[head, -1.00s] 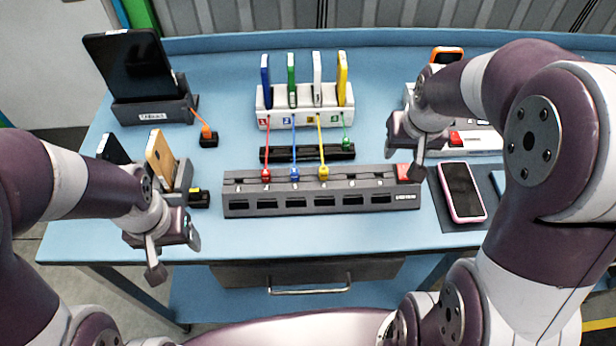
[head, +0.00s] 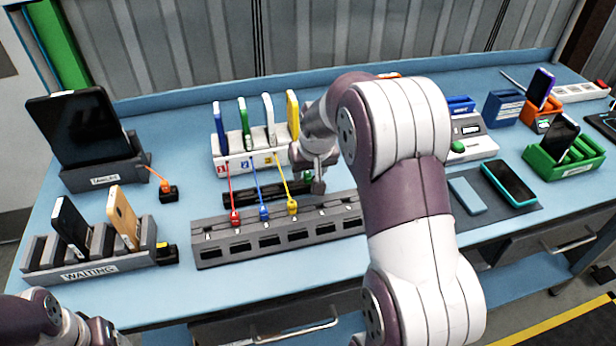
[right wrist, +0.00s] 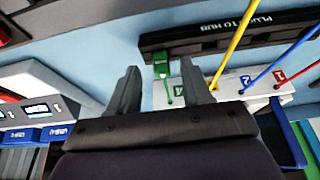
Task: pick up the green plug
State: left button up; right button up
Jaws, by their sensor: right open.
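The green plug (right wrist: 161,68) is a small block with a green cord, at the black strip marked "PLUG TO HUB" (right wrist: 225,35) in the right wrist view. In the head view only a bit of the green plug (head: 308,176) shows beside my right gripper (head: 318,186). My right gripper also shows in the right wrist view (right wrist: 160,72), open, with the plug appearing between its fingertips. I cannot tell if the fingers are level with it; no contact is clear. My left arm shows at the lower left of the head view, its fingers out of frame.
A white hub (head: 262,157) with several upright coloured devices stands behind the strip. Red, blue and yellow cords run from it to plugs at the grey socket bar (head: 215,250) in front. A "WAITING" rack (head: 90,270) stands left. My right arm hides the table's middle right.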

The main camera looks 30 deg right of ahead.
aim_at(308, 174)
jog(key=shift+a, duration=0.15)
jog(key=shift+s+r, duration=0.1)
jog(key=c, duration=0.3)
grip_shut()
notch_tip(308, 174, up, 4)
jog(key=shift+r, duration=0.1)
jog(key=s+d+r, duration=0.6)
jog(key=s+d, duration=0.1)
jog(key=s, duration=0.2)
jog(key=shift+s+r+b, duration=0.15)
jog(key=shift+r+b, duration=0.25)
jog(key=shift+b, duration=0.05)
jog(key=shift+r, duration=0.25)
jog(key=shift+r+p, duration=0.35)
jog(key=shift+p, duration=0.25)
